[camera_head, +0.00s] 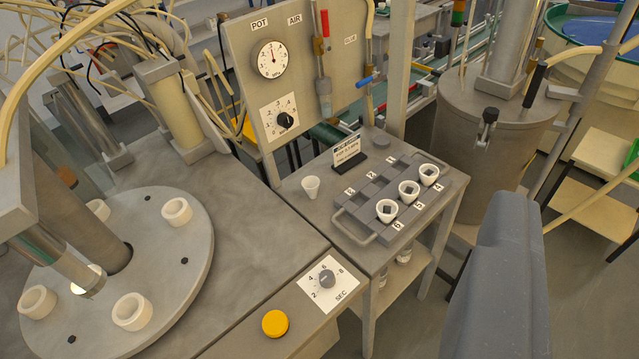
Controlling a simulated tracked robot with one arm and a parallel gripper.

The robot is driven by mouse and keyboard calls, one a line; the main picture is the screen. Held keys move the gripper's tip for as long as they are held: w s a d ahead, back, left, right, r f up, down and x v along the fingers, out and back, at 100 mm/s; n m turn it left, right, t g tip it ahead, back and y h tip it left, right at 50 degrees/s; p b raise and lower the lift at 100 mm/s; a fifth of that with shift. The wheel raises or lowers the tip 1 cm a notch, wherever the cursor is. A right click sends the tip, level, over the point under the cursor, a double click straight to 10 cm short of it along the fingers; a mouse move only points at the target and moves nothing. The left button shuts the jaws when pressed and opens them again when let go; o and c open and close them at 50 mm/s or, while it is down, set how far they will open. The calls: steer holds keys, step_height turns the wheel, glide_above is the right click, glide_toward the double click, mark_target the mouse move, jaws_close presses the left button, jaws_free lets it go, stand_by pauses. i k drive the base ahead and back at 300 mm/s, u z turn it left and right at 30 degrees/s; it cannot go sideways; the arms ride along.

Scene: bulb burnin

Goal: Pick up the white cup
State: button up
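A small white cup (311,187) stands alone and upright on the grey side table (290,195), left of a grey tray (345,222). It tapers toward its base and nothing touches it. Three more white cups stand in a row in the tray: a front one (386,210), a middle one (408,191) and a back one (429,174). Each of these three holds something dark. My gripper does not show in this view.
A round plate (190,265) at left carries several white ring-shaped holders (132,311). A gauge panel (255,60) rises behind the side table, with a small sign (347,150) in front.

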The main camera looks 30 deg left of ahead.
mark_target(310, 184)
steer(key=i, duration=0.95)
steer(key=u, duration=0.05)
